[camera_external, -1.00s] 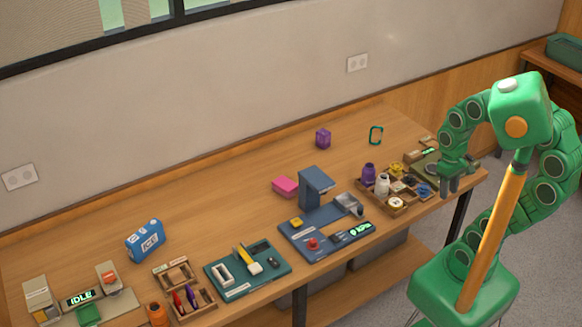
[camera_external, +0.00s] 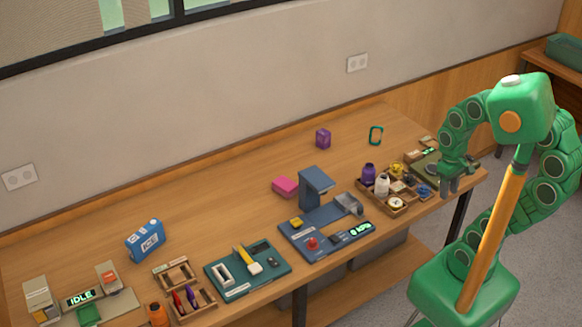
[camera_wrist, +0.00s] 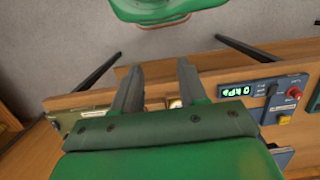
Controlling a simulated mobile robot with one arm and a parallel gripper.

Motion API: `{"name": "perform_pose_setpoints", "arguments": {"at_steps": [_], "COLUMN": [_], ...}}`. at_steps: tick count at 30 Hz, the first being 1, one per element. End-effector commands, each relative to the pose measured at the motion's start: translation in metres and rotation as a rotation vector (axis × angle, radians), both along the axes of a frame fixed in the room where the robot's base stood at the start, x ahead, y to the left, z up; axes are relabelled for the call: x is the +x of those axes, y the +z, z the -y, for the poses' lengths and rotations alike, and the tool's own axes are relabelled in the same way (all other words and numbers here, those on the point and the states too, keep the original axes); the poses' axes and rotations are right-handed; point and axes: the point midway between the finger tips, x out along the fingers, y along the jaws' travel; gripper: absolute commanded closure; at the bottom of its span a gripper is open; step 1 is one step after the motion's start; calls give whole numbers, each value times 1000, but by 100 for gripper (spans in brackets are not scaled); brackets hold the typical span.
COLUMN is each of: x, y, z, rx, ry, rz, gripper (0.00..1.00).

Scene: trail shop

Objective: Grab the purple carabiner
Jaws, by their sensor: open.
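I cannot make out a purple carabiner for sure in either view. Small purple and red items (camera_external: 190,297) lie in a wooden tray (camera_external: 203,310) at the front left of the bench, too small to identify. A sorting tray (camera_external: 403,207) at the right holds several small parts, also too small to tell apart. My gripper (camera_external: 450,186) is at the bench's right front edge, just right of this tray. In the wrist view my gripper (camera_wrist: 158,85) is open, its two fingers apart with nothing seen between them.
A blue device (camera_external: 312,188) rises mid-bench. The back left of the bench is clear.

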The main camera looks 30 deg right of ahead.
Motion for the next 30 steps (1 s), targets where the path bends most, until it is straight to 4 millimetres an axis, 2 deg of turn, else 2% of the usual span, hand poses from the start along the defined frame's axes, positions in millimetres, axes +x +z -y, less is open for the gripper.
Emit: {"name": "perform_pose_setpoints", "arguments": {"at_steps": [12, 16, 20, 30], "x": [1, 10, 34, 100], "y": [0, 0, 3, 12], "z": [-1, -12, -40, -141], "rx": [2, 26, 82, 274], "ry": [0, -3, -14, -88], "rz": [0, 0, 5, -15], "gripper": [56, 56, 56, 56]}}
